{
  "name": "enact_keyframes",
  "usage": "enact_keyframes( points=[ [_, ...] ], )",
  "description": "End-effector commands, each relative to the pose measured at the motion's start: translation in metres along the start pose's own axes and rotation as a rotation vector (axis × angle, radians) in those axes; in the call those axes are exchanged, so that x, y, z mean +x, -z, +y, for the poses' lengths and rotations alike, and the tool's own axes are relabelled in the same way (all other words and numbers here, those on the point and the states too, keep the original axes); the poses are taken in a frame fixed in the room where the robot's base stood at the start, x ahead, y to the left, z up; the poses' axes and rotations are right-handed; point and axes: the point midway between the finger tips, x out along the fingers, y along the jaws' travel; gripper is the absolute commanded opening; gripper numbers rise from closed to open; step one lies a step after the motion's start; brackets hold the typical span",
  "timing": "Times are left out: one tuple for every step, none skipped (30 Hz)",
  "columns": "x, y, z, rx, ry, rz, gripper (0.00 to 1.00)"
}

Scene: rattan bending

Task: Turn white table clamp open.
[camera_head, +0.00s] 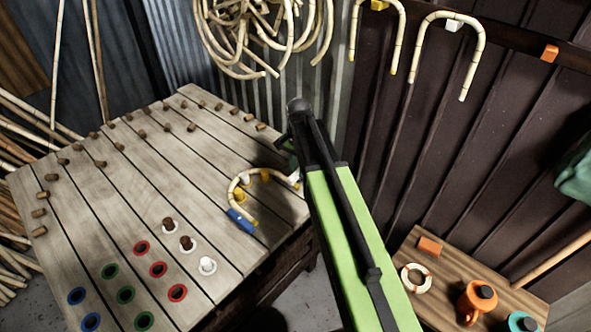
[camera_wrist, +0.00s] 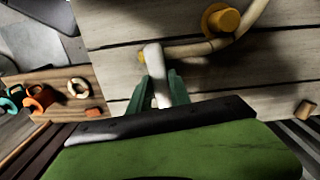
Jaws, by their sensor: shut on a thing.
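The white table clamp (camera_wrist: 153,57) shows in the wrist view as a white bar at one end of the bent rattan cane (camera_wrist: 203,48). My gripper (camera_wrist: 158,76) has its green fingers on both sides of the bar, shut on it. In the head view, the white clamp (camera_head: 295,179) is a small white piece at the right end of the curved cane (camera_head: 230,190), on the wooden table (camera_head: 190,160). My arm hides most of the gripper there.
A blue clamp (camera_head: 240,220) is at the cane's other end. A yellow peg (camera_wrist: 221,20) stands at the cane. Several wooden pegs dot the table. Bent canes (camera_head: 450,25) hang on the wall.

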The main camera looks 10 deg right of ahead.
Motion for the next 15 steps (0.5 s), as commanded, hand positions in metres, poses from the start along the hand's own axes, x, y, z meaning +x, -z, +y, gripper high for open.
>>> enact_keyframes(
  points=[
    [-0.0001,0.0020,0.0012,-0.029,-0.002,0.004,0.00],
    [-0.0001,0.0022,0.0013,-0.053,-0.002,0.004,0.00],
    [-0.0001,0.0023,0.0014,-0.085,-0.002,0.004,0.00],
    [-0.0001,0.0025,0.0014,-0.110,-0.002,0.005,0.00],
    [-0.0001,0.0026,0.0015,-0.136,-0.003,0.005,0.00],
    [-0.0001,0.0028,0.0015,-0.173,-0.003,0.005,0.00],
    [-0.0001,0.0029,0.0016,-0.201,-0.003,0.005,0.00],
    [-0.0002,0.0030,0.0016,-0.229,-0.003,0.006,0.00],
    [-0.0002,0.0032,0.0016,-0.268,-0.003,0.006,0.00],
    [-0.0002,0.0033,0.0016,-0.297,-0.003,0.006,0.00],
    [-0.0002,0.0034,0.0016,-0.325,-0.003,0.007,0.00],
    [-0.0002,0.0036,0.0016,-0.364,-0.004,0.007,0.00],
    [-0.0002,0.0036,0.0016,-0.392,-0.004,0.007,0.00],
    [-0.0002,0.0038,0.0015,-0.420,-0.004,0.007,0.00],
    [-0.0003,0.0039,0.0015,-0.459,-0.004,0.008,0.00]
  ],
)
